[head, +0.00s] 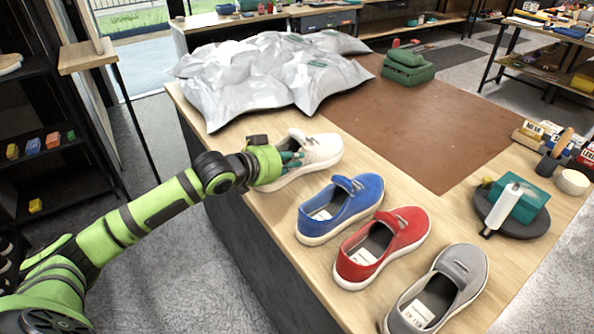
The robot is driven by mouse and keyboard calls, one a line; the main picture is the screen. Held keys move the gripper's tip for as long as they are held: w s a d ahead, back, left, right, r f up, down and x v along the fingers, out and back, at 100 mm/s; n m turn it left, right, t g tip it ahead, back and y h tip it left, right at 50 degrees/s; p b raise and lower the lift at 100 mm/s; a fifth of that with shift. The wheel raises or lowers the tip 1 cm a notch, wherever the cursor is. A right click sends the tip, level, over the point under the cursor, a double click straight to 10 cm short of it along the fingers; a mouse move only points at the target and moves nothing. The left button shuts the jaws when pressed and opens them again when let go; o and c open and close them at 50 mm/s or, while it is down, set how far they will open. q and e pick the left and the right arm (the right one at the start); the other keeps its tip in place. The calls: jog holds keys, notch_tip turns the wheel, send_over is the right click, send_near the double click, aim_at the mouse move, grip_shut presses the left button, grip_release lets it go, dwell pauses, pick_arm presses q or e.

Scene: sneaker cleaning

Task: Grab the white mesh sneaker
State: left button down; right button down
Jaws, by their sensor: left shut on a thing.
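The white sneaker (322,148) rests at the table's left side, first in a row of shoes. My left gripper (290,157) is at the shoe's near left end, its fingers shut on the shoe around the opening. The gripper hides part of the heel and the opening. The shoe appears to be on the table top; I cannot tell whether it is lifted at all. My right gripper is not in view.
A blue shoe (352,200), a red shoe (398,240) and a grey shoe (462,266) stand to the right along the near edge. Silvery bags (240,85) are piled behind. A round dark tray (533,227) holds a teal box.

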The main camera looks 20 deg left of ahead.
pick_arm(q)
jog(key=r+b+v, duration=0.1)
jog(key=b+v, duration=0.1)
jog(key=v, duration=1)
jog(key=shift+w+d+r, duration=0.2)
jog(key=shift+w+d, duration=0.05)
jog(key=shift+d, duration=0.15)
